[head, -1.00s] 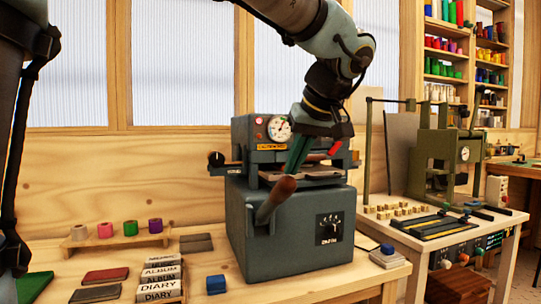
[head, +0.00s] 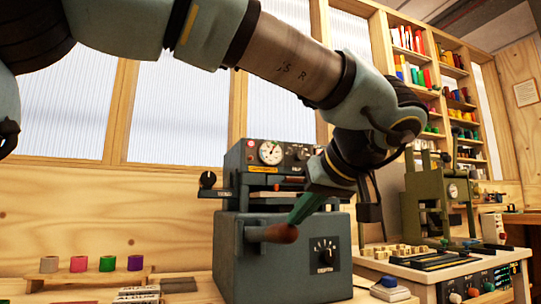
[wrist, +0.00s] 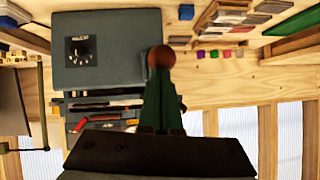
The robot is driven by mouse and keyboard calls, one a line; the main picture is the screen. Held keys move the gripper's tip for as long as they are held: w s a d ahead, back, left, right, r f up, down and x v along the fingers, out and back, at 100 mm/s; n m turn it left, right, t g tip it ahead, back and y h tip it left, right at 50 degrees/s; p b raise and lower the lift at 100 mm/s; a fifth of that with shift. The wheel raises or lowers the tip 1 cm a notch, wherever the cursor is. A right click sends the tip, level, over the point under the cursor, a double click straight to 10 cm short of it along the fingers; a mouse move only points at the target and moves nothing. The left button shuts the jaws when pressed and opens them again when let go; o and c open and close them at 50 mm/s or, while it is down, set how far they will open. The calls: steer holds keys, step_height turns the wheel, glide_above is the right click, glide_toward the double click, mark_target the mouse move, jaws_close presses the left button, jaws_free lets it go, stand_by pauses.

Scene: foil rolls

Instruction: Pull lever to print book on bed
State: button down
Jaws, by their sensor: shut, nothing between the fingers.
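The blue-grey press (head: 285,255) stands on the wooden bench, with a gauge on its head and a dial on its front. Its lever (head: 257,231) sticks out from the front with a brown knob (head: 281,233). The press bed (head: 263,195) is seen nearly edge-on; what lies on it is unclear. My gripper (head: 296,220) has green fingers that are shut and empty. Their tips are right at the knob in the head view. In the wrist view the knob (wrist: 160,57) sits just beyond my fingertips (wrist: 160,76); I cannot tell whether they touch.
Small foil rolls (head: 107,264) stand on a wooden rack at left. Books (head: 137,294) lie on the bench in front of them. A blue-topped block (head: 389,283) is right of the press. A green press (head: 440,205) stands on another table at right.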

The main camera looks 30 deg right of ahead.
steer(key=f+b, duration=0.2)
steer(key=f, duration=0.1)
steer(key=f+b, duration=0.1)
steer(key=shift+s+f+b, duration=0.25)
steer(key=shift+s+b, duration=0.1)
steer(key=shift+a+f, duration=0.1)
steer(key=shift+f, duration=0.1)
stand_by(0.8)
steer(key=shift+r, duration=0.1)
stand_by(0.6)
steer(key=p+v, duration=0.2)
steer(key=v, duration=0.9)
steer(key=shift+r, duration=0.4)
stand_by(0.6)
